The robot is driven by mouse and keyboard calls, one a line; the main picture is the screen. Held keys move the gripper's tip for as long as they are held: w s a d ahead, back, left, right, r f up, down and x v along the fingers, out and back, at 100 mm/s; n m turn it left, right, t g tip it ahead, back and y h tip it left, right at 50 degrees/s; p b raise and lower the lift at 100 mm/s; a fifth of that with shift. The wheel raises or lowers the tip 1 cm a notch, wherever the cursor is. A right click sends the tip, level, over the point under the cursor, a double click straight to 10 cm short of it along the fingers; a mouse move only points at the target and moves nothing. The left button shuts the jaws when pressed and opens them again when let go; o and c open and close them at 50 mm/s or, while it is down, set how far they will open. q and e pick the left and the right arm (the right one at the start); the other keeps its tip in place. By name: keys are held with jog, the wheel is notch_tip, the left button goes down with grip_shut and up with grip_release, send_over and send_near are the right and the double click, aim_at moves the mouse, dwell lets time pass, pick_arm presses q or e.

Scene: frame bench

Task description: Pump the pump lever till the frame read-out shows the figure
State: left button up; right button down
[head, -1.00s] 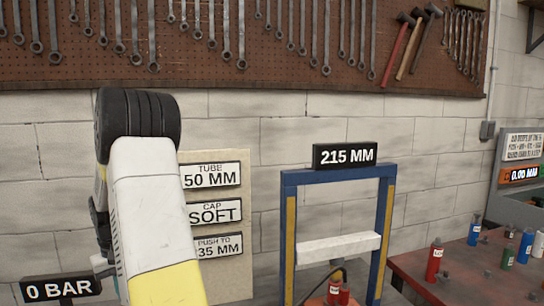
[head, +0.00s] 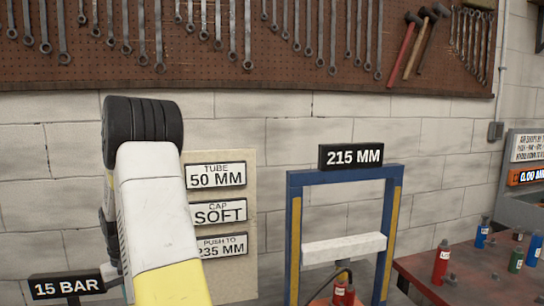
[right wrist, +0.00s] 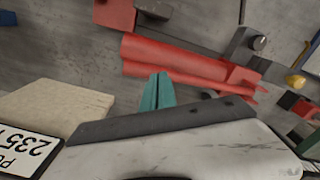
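The frame read-out (head: 351,156) shows 215 MM above the blue press frame (head: 295,230). The card reading PUSH TO 235 MM (head: 222,246) hangs on the pale board and also shows in the right wrist view (right wrist: 25,150). The pressure sign (head: 66,286) reads 15 BAR. In the right wrist view, my right gripper's teal fingers (right wrist: 158,90) are together with nothing visible between them. Long red parts (right wrist: 185,62), seemingly of the pump, lie just beyond them; I cannot pick out the lever or tell contact. My left gripper is out of view.
My own arm covers the left of the head view, beside the board (head: 240,275). A red bench (head: 430,280) with several bottles stands at right. A tool pegboard (head: 240,80) hangs behind.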

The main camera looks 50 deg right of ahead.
notch_tip(320, 180, down, 5)
jog(key=shift+f, duration=0.1)
notch_tip(320, 180, up, 8)
jog(key=shift+r, duration=0.1)
dwell(0.6)
dwell(0.7)
notch_tip(320, 180, down, 8)
jog(key=shift+f, duration=0.15)
jog(key=shift+r, duration=4.15)
jog(key=shift+f, duration=0.1)
jog(key=shift+d, duration=0.1)
